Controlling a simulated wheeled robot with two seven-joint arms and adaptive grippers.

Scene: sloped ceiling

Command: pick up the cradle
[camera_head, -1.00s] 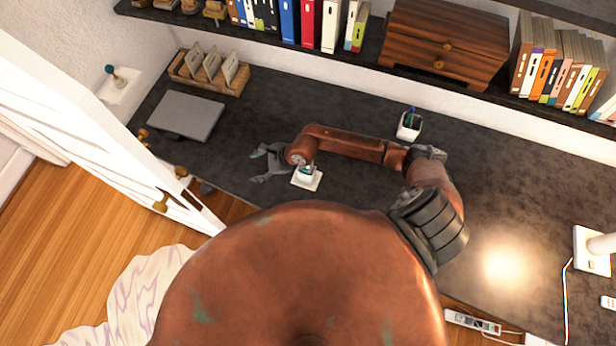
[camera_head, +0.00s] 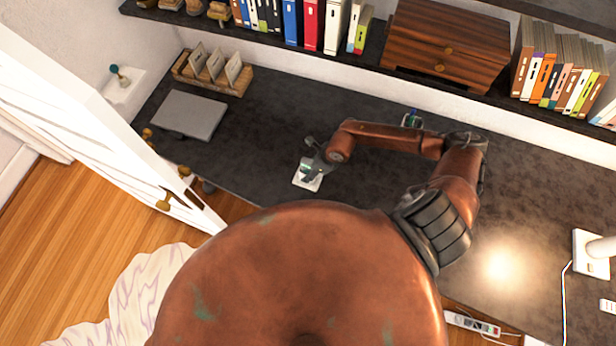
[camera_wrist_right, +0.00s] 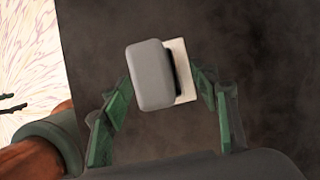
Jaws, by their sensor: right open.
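The small item that I take for the cradle is a rounded light-grey block (camera_wrist_right: 152,76) over a white square plate (camera_wrist_right: 187,88) in the right wrist view. In the head view the white plate (camera_head: 303,180) lies on the dark desk near its front edge, partly covered by my gripper. My right gripper (camera_head: 312,158) is over it. In the right wrist view its green fingers (camera_wrist_right: 166,88) are open, one on each side of the block, with no clear grip on it.
A flat grey slab (camera_head: 190,115) and a wooden rack with cards (camera_head: 240,82) are at the desk's left. A pen cup (camera_head: 412,119) is behind my right arm. A shelf with books and a wooden drawer box (camera_head: 447,47) runs along the back. A white door (camera_head: 75,125) stands left.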

